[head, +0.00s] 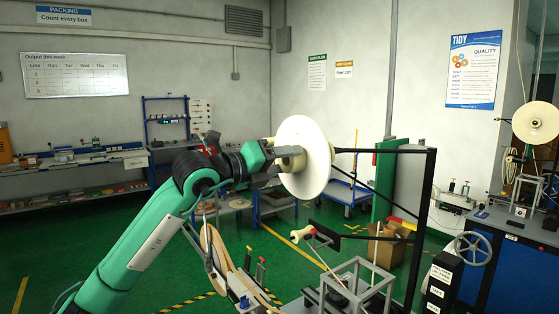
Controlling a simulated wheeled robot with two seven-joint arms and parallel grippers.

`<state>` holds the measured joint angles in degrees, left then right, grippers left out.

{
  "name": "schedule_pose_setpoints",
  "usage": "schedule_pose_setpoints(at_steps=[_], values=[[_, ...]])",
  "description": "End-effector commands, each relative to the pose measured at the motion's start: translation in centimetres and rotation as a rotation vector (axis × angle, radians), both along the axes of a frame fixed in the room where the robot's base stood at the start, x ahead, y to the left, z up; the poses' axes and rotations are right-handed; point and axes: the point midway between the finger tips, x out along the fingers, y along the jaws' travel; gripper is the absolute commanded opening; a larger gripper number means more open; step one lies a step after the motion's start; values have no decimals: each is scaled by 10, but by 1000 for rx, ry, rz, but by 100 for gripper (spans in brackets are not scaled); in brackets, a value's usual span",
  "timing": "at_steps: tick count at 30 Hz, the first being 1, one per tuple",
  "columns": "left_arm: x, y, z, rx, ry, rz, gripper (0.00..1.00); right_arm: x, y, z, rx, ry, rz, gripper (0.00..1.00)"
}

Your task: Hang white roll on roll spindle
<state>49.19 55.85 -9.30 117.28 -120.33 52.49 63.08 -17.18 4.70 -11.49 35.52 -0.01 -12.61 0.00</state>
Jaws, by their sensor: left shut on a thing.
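The white roll (313,150) is a large upright disc with a cream hub facing my left arm. My left gripper (276,160) is shut on this hub and holds the roll up in the air near the middle of the head view. A dark horizontal rod, which looks like the roll spindle (375,150), runs left from a black upright frame (424,215). Its left end meets the roll's right edge in the picture. I cannot tell whether its tip is behind the disc or in the bore. My right gripper is not in view.
Below stand a metal frame (358,286) and a tan reel (215,262). A cardboard box (388,245) and blue trolley (348,194) stand behind. At right, a blue machine cabinet (510,262) has a handwheel (473,249). Green floor shows between them.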

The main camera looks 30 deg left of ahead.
Motion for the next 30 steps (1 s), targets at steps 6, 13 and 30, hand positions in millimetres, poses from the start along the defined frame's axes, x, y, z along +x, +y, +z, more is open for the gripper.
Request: schedule_pose_setpoints(at_steps=[6, 13, 30], values=[[6, -3, 1, -2, -2, -2, 23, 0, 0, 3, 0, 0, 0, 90], [13, -5, 1, -2, -2, -1, 23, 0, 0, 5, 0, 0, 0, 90], [21, -9, 1, -1, -1, -1, 23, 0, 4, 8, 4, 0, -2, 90]])
